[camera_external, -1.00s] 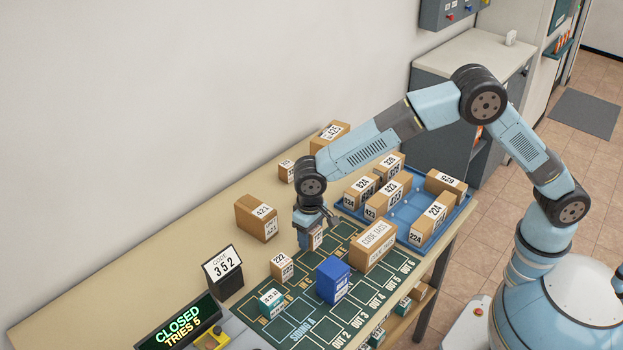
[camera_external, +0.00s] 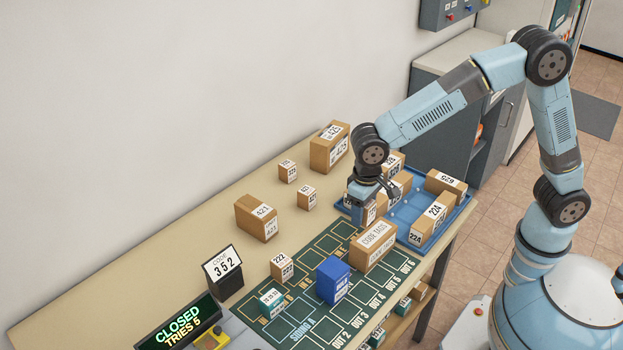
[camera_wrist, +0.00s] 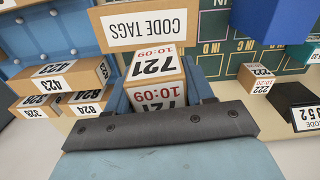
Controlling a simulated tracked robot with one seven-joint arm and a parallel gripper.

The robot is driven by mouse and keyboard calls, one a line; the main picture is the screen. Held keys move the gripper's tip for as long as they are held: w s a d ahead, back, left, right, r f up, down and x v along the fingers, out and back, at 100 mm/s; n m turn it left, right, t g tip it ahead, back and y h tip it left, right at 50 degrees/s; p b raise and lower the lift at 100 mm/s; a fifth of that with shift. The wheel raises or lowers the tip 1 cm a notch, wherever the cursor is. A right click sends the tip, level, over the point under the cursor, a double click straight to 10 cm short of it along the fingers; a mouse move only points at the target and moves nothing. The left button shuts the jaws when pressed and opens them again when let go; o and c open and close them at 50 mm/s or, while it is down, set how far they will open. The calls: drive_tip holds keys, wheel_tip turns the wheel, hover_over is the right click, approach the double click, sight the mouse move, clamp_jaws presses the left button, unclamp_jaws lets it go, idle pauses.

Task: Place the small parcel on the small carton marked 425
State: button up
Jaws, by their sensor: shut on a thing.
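My gripper (camera_external: 363,208) is shut on a small brown parcel marked 721 (camera_wrist: 155,72), which shows between the fingers in the wrist view. In the external view the parcel (camera_external: 370,213) is partly covered by the gripper, by the left edge of the blue tray. I cannot tell its exact height. Two small cartons, one (camera_external: 287,172) behind the other (camera_external: 306,198), stand on the table left of the gripper. A larger carton (camera_external: 257,222) and a tall carton (camera_external: 328,153) also stand there.
The blue tray (camera_external: 462,208) holds several cartons, some marked 224, 423 and 824. The beige table (camera_external: 205,245) has free room left of the cartons.

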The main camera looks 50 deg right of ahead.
drive_tip(key=w+d+r, duration=0.4)
drive_tip(key=w+d, duration=0.3)
drive_tip(key=d, duration=0.3)
drive_tip(key=w+d+r, duration=0.4)
drive_tip(key=w+d, duration=0.3)
drive_tip(key=d, duration=0.4)
drive_tip(key=w+d+r, duration=0.4)
drive_tip(key=w+d, duration=0.3)
drive_tip(key=d, duration=0.3)
hover_over(330, 132)
drive_tip(key=s, duration=0.1)
drive_tip(key=shift+m, duration=0.4)
wheel_tip(330, 132, down, 9)
drive_tip(key=shift+r, duration=0.15)
drive_tip(key=shift+w+a+f, duration=0.1)
drive_tip(key=shift+w+f, duration=0.55)
drive_tip(key=shift+f, duration=1.6)
drive_tip(key=o, duration=1.1)
